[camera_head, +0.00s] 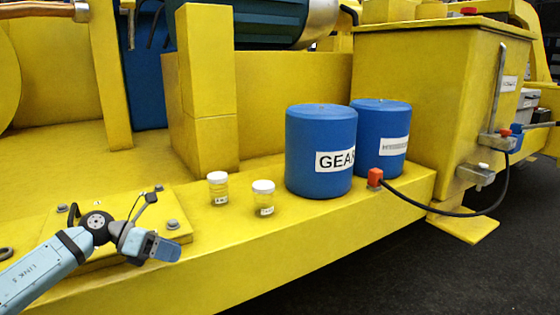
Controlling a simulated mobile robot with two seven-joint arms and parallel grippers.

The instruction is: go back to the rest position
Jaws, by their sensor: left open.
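My left arm comes in from the lower left, and its gripper (163,250) is over the yellow ledge (270,255). The gripper is open, and nothing shows between its fingers. It is left of and nearer than two small clear jars with white lids, the left jar (218,189) and the right jar (264,198). Both jars stand upright on the ledge, apart from the gripper. My right gripper is not in view.
A blue drum marked GEAR (318,178) and a second blue drum (384,120) stand right of the jars. A red connector (375,178) with a black hose (450,211) is beside them. A bolted plate (157,229) lies by my arm. Dark floor is open at lower right.

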